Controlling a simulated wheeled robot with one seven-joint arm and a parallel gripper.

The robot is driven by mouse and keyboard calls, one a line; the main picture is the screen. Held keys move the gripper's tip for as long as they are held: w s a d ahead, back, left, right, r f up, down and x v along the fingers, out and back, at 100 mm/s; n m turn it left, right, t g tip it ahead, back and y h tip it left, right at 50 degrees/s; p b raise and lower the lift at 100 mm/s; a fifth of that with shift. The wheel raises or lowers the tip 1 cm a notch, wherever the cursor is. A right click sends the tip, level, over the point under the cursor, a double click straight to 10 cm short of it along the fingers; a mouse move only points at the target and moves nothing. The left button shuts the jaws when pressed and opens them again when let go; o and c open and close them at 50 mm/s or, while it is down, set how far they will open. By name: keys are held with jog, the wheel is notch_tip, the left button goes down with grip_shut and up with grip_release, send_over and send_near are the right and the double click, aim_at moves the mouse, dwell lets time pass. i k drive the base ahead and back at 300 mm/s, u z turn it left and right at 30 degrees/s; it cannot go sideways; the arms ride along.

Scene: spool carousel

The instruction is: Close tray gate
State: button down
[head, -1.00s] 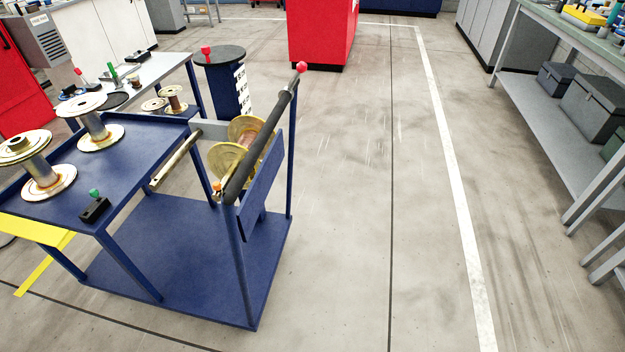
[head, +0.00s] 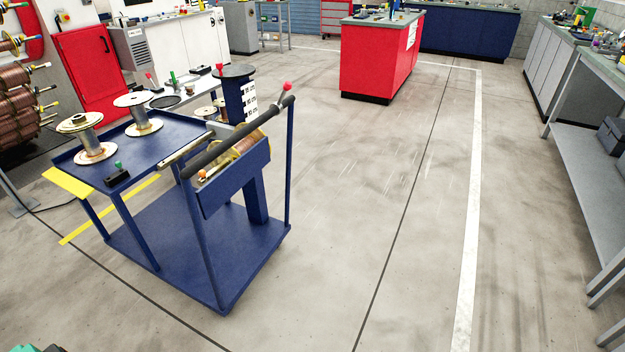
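A blue cart (head: 190,260) stands at the left with a blue tray (head: 150,155) on top. A flat yellow plate (head: 68,181) sticks outward from the tray's left front edge. It looks like the tray gate folded down, though its hinge is too small to make out. Two spools (head: 88,138) (head: 138,113) stand upright on the tray. A small black block with a green knob (head: 117,176) sits near the front edge. My gripper is not in view.
The cart's black handle bar (head: 235,140) and a red-knobbed lever (head: 286,90) rise at its right side. A red cabinet (head: 380,60) stands behind. Large copper spools (head: 15,105) are at far left, a workbench (head: 590,130) at right. Floor right of the cart is clear.

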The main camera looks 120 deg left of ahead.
aim_at(81, 189)
jog(key=u, duration=0.25)
jog(key=i, duration=0.3)
jog(key=u, duration=3.95)
jog(key=i, duration=1.05)
jog(key=u, duration=0.45)
